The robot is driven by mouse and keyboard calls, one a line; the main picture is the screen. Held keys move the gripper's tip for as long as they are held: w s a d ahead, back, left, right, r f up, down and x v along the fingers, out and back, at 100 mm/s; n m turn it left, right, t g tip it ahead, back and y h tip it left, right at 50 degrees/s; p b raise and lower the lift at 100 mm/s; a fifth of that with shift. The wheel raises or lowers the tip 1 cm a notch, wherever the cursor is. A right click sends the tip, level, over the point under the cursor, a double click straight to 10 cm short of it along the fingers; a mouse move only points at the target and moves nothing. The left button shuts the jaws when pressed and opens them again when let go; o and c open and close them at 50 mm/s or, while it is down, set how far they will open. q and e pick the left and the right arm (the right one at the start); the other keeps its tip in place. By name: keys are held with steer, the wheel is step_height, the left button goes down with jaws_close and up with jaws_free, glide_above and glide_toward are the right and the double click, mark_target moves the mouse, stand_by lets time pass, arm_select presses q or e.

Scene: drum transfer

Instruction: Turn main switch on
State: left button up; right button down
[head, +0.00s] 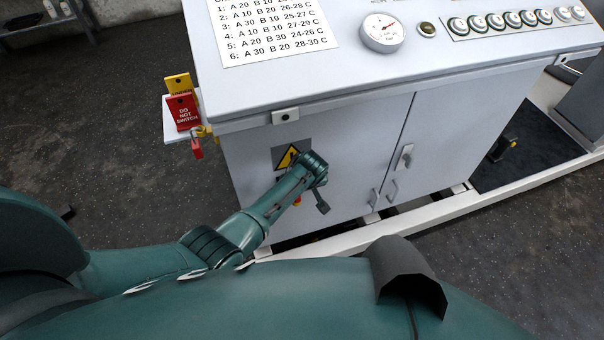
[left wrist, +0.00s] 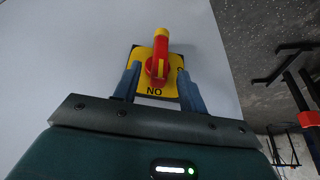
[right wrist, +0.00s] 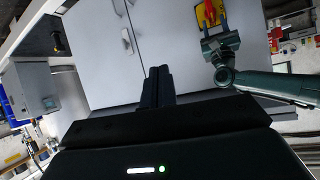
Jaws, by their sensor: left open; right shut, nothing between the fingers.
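The main switch is a red rotary handle with a yellow tip (left wrist: 158,62) on a yellow plate (left wrist: 174,90) on the cabinet front. In the left wrist view the handle points up, away from lettering that reads "NO" in this view. My left gripper (left wrist: 157,70) is open, with one finger on each side of the switch hub; contact cannot be told. In the head view my left arm mostly hides the switch; a little red (head: 297,202) shows. The switch also appears in the right wrist view (right wrist: 209,12). My right gripper (right wrist: 157,87) is shut and empty, away from the switch.
The grey cabinet (head: 355,140) has doors with handles (head: 404,157). Its top carries a printed sheet (head: 270,30), a gauge (head: 382,33) and a row of buttons (head: 515,20). Red "do not switch" tags (head: 184,112) hang at its left corner. A white floor rail (head: 440,208) runs along its base.

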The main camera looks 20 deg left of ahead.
arm_select(q)
steer(key=p+v, duration=0.1)
steer(key=v, duration=0.6)
steer(key=shift+p, duration=0.35)
arm_select(e)
steer(key=shift+d+r, duration=0.35)
steer(key=shift+d, duration=0.05)
arm_select(q)
steer(key=shift+w+a+r, duration=0.1)
steer(key=shift+w, duration=0.05)
arm_select(e)
steer(key=shift+a, duration=0.1)
